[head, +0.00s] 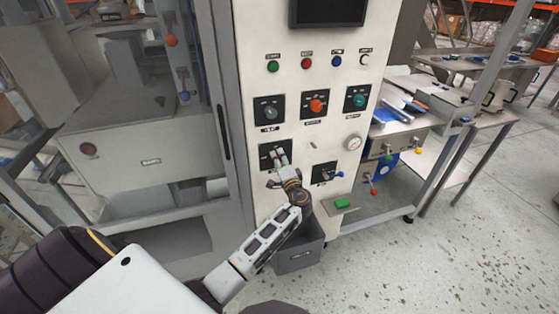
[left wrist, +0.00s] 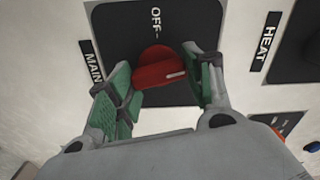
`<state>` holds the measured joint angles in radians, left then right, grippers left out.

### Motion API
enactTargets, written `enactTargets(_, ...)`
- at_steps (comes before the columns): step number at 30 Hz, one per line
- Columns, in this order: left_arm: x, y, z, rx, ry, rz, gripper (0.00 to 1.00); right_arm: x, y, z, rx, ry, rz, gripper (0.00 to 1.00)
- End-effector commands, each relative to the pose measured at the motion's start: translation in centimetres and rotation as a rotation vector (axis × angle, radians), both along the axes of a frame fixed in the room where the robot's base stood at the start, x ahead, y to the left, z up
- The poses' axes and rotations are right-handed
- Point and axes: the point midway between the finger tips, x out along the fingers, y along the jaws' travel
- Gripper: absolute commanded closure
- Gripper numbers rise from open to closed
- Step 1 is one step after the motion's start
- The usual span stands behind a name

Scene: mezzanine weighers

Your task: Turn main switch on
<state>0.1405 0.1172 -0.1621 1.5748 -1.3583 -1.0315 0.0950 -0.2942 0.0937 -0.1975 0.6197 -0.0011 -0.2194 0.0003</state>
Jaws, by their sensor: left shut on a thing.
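The main switch is a red rotary knob (left wrist: 155,68) on a black plate (left wrist: 118,28) with a "MAIN" label and an "OFF" mark in the left wrist view. The knob's white line lies toward its right side in that view, while "OFF" is above it. In the head view its plate (head: 264,151) is at the lower left of the panel, with the knob hidden by my gripper. My left gripper (head: 279,158) is shut on the knob; its green pads (left wrist: 168,80) are on both sides of it. My right gripper is not in view.
Other knobs are above: grey (head: 270,112), orange (head: 316,105) and teal (head: 358,100). A grey bin (head: 300,258) stands below. A "HEAT" label (left wrist: 265,42) shows in the wrist view.

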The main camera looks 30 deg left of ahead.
Motion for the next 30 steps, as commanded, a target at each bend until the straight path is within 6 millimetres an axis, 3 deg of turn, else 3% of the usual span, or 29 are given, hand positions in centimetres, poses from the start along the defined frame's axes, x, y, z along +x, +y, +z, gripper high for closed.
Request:
enactTargets(12,0.0,-0.1,-0.1,0.145,0.173,-0.001,0.72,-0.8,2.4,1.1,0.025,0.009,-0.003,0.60)
enactTargets(28,0.0,-0.1,-0.2,0.166,0.197,-0.001,0.72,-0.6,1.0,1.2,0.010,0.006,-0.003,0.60)
enactTargets(29,0.0,-0.1,-0.2,0.166,0.197,-0.001,0.46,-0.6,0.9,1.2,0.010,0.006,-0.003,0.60)
enactTargets(30,0.0,-0.1,-0.2,0.166,0.197,-0.001,0.41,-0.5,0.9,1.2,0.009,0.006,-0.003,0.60)
